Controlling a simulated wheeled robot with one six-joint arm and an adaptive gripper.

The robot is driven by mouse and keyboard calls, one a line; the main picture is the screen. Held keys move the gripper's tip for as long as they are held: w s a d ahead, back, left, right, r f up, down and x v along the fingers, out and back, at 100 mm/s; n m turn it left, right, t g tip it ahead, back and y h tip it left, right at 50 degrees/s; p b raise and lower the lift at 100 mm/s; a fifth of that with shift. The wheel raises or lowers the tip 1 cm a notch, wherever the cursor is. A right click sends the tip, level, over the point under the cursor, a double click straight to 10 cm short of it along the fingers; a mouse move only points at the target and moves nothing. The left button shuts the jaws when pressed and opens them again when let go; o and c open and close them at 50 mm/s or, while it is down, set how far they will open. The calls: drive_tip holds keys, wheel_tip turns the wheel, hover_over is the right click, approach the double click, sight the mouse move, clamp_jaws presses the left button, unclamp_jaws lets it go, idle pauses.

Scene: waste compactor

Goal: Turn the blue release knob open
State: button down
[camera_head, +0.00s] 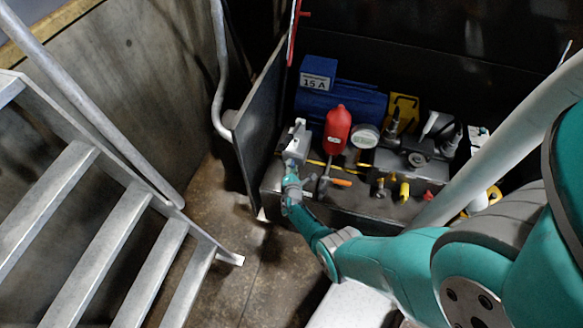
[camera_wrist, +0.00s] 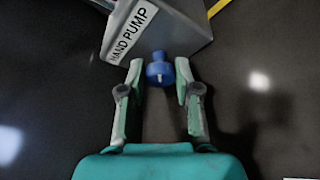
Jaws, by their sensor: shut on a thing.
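The blue release knob (camera_wrist: 160,71) shows in the wrist view at the lower edge of a grey block (camera_wrist: 172,27) labelled HAND PUMP. My gripper (camera_wrist: 159,74) has one finger on each side of the knob and is shut on it. The fingers partly frame the knob, and a small pale mark shows on its near face. In the head view my gripper (camera_head: 291,167) is at the left end of the equipment, just below the grey pump block (camera_head: 295,136). The knob is hidden there behind my gripper.
A dark open panel (camera_head: 262,125) stands close left of my gripper. A blue motor (camera_head: 340,103) sits behind. Metal stairs (camera_head: 110,235) fill the left.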

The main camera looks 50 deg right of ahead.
idle(0.4)
drive_tip(key=c, duration=0.8)
unclamp_jaws()
drive_tip(key=shift+n, duration=0.3)
